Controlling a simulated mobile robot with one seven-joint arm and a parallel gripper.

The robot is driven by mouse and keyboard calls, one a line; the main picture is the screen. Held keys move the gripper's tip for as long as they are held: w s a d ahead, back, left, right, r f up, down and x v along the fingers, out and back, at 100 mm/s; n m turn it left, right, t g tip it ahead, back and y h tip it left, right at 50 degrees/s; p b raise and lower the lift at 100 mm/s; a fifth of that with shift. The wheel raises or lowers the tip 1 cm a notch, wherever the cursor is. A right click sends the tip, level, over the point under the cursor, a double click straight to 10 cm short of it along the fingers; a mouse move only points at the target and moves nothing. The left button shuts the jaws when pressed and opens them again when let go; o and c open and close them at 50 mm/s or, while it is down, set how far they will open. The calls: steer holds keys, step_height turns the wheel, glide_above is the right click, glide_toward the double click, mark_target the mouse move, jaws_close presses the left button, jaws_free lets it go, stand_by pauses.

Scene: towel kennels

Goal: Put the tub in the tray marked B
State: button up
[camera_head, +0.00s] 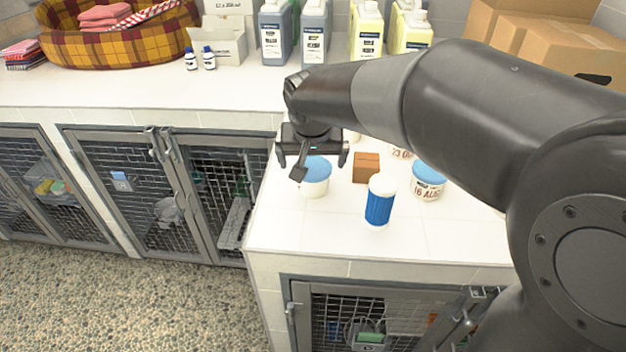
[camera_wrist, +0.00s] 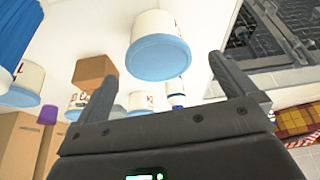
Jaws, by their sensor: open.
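A white tub with a blue lid (camera_head: 316,184) stands upright on the white counter, under and just in front of my gripper (camera_head: 321,164). In the wrist view this tub (camera_wrist: 158,50) lies between and beyond the spread fingers (camera_wrist: 163,82). My gripper is open and empty; I cannot tell whether a finger touches the lid. A second blue-lidded tub (camera_head: 428,183), marked "16 AUG", stands to the right. Another tub (camera_head: 402,153), with partly hidden lettering starting "23", is behind it, mostly covered by my arm. I see no tray marked B in either view.
A brown block (camera_head: 366,167) and a blue canister with a white lid (camera_head: 380,203) stand close to the tubs' right. Bottles (camera_head: 276,32), cartons (camera_head: 560,45) and a plaid pet bed (camera_head: 110,42) line the back. Wire-door kennels (camera_head: 140,195) are below.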

mark_target(313, 166)
steer(key=shift+x, duration=3.3)
steer(key=shift+w, duration=0.1)
steer(key=shift+c, duration=0.3)
steer(key=shift+r, duration=0.15)
steer(key=c, duration=1.2)
